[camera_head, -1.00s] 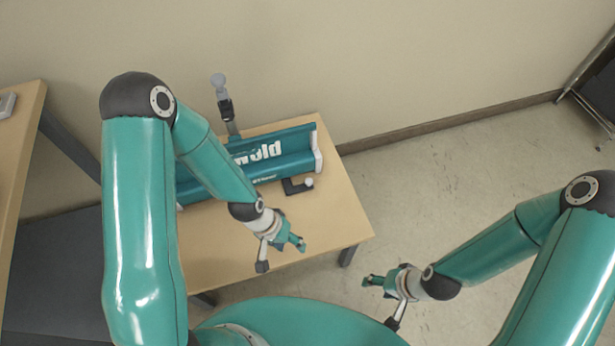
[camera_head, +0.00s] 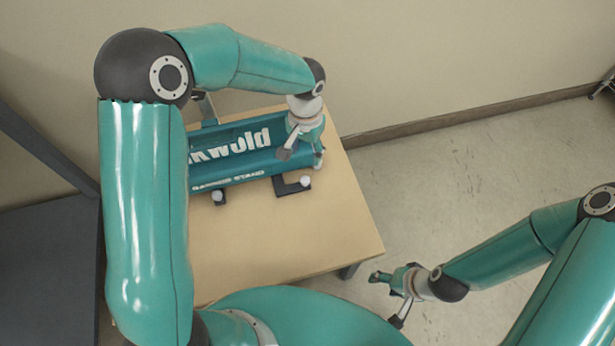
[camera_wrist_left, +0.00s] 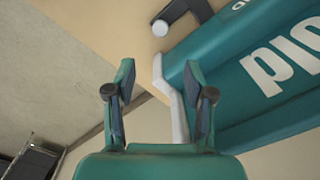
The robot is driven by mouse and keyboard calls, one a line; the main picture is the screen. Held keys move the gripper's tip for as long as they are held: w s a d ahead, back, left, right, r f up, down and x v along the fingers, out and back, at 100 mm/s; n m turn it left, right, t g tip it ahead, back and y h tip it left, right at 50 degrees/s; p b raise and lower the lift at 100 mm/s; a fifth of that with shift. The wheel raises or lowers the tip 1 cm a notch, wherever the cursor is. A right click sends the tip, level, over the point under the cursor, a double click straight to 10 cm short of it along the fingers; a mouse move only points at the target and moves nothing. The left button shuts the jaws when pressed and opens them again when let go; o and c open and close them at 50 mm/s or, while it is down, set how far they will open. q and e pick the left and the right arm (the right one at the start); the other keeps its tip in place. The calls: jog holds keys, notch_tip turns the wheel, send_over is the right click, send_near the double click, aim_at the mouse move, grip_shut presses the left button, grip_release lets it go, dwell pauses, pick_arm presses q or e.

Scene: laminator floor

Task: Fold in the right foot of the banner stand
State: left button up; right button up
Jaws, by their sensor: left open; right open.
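The banner stand (camera_head: 238,146) is a teal case with white lettering, lying along the back of the wooden table. Its right foot (camera_head: 293,185) is a dark angled bar with a pale round tip, sticking out in front of the case's right part; it also shows at the top of the left wrist view (camera_wrist_left: 185,14). Another pale knob with a dark bar, the left foot (camera_head: 218,197), sticks out further left. My left gripper (camera_head: 302,155) is open over the case's right end; in the left wrist view its fingers (camera_wrist_left: 160,85) point toward the white end cap (camera_wrist_left: 170,98). My right gripper (camera_head: 390,288) is open and empty, away from the table.
The wooden table (camera_head: 290,240) has a bare top in front of the stand. A wall (camera_head: 430,60) rises behind it. Open floor (camera_head: 440,190) lies to the right. A dark grey surface (camera_head: 50,260) is at the left.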

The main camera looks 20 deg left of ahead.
aim_at(306, 179)
pick_arm(q)
notch_tip(306, 179, down, 12)
jog(key=shift+f+b, duration=0.15)
jog(key=shift+b, duration=0.95)
grip_shut()
jog(key=shift+d, duration=0.3)
jog(key=shift+a, duration=0.25)
jog(key=shift+s, duration=0.15)
